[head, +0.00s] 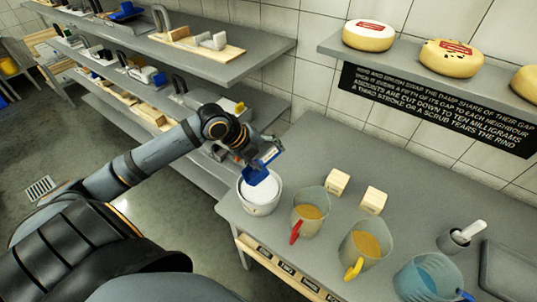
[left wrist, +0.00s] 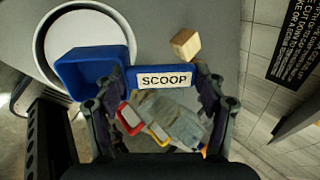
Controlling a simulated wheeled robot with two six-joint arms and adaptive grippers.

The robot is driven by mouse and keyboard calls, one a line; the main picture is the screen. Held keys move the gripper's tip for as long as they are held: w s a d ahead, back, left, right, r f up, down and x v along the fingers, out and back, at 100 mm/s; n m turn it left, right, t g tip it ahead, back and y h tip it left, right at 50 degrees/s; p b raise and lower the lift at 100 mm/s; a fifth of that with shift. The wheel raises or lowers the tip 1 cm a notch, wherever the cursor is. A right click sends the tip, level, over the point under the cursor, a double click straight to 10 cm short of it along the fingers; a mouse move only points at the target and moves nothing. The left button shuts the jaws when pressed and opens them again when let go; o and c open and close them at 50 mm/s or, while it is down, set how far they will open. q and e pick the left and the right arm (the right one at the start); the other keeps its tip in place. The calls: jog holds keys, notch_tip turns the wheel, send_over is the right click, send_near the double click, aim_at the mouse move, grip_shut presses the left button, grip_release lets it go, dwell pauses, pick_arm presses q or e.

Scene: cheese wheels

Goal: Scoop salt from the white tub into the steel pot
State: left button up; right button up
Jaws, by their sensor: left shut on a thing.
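My left gripper (head: 247,150) is shut on the blue scoop (head: 262,172), over the white tub (head: 259,206) at the counter's left end. The tub is full of white salt (head: 260,190). The scoop's bowl overlaps the tub's far rim; I cannot tell whether it touches the salt. In the left wrist view the scoop (left wrist: 90,68), labelled SCOOP, sits between the fingers (left wrist: 160,90), its bowl over the tub (left wrist: 50,20). The bowl looks empty there. A small grey pot (head: 452,243) with a white-handled thing in it stands at the right. My right gripper is not in view.
Two jugs of amber liquid, one red-handled (head: 307,214) and one yellow-handled (head: 365,245), stand right of the tub. A blue jug (head: 420,277) is at the front right. Two labelled blocks (head: 337,182) (head: 372,200) stand behind. A shelf with cheese wheels (head: 452,58) hangs above.

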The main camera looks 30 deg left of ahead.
aim_at(264, 160)
pick_arm(q)
jog(key=shift+w+d+f+b, duration=0.15)
jog(key=shift+f+b, duration=0.15)
jog(key=shift+f, duration=0.2)
jog(key=shift+d+f+b, duration=0.1)
jog(key=shift+f+b, duration=0.15)
jog(key=shift+f, duration=0.2)
jog(key=shift+f+b, duration=0.3)
jog(key=shift+f, duration=0.05)
jog(key=shift+a+f+b, duration=0.2)
jog(key=shift+f+b, duration=0.35)
jog(key=shift+f, duration=0.05)
pick_arm(e)
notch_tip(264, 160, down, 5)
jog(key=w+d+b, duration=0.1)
jog(key=b, duration=0.1)
pick_arm(q)
jog(key=shift+r+p, duration=0.3)
jog(key=shift+p, duration=0.95)
notch_tip(264, 160, up, 6)
jog(key=p, duration=0.5)
jog(key=shift+f, duration=0.2)
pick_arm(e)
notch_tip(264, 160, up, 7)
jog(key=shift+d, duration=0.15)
